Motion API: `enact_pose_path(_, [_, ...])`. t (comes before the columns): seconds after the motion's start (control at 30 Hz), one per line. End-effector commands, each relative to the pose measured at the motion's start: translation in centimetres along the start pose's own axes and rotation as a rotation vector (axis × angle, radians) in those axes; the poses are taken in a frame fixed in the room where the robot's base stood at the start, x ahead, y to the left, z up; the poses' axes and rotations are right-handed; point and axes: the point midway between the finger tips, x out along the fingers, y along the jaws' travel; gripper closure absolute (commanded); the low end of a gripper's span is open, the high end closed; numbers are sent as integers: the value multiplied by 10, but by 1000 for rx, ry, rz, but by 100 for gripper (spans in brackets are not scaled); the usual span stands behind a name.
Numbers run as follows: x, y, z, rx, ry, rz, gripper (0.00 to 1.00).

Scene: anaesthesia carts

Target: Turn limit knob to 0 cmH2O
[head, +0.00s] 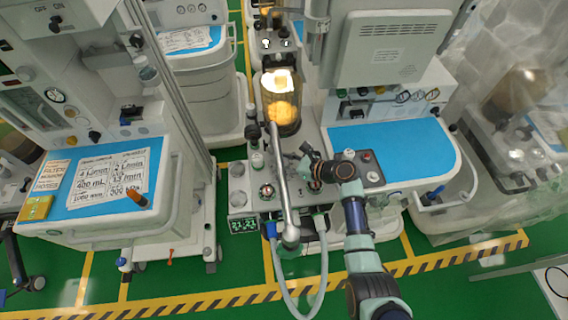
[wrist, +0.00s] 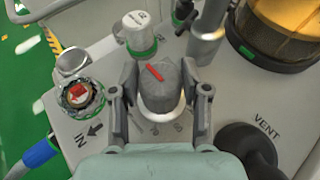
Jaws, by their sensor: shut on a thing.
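The limit knob (wrist: 162,92) is a grey knob with a red pointer line on its top, seen in the wrist view. The red line slants, running from upper left to lower right. Scale marks and small numbers show on the panel below the knob, partly hidden and too small to read surely. My gripper (wrist: 160,72) has one finger on each side of the knob and is shut on it. In the head view my gripper (head: 311,178) is down at the absorber panel of the middle cart, and the knob is mostly hidden by it.
A white-topped knob with a green ring (wrist: 140,32) stands just behind. A port with a red centre (wrist: 78,95) is at the left, by the IN arrow. A black VENT connector (wrist: 246,150) is at the lower right. An amber canister (head: 281,110) and a slanting metal tube (head: 281,185) stand close by.

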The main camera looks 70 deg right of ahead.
Motion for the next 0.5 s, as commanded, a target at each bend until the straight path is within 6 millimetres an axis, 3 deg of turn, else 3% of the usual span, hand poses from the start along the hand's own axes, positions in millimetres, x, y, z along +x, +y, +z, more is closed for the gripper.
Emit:
enact_pose_path(0.33, [0,0,-2,-17,2,38,89])
enact_pose_path(0.37, [0,0,-2,-16,2,38,52])
enact_pose_path(0.5, [0,0,-2,-16,1,37,29])
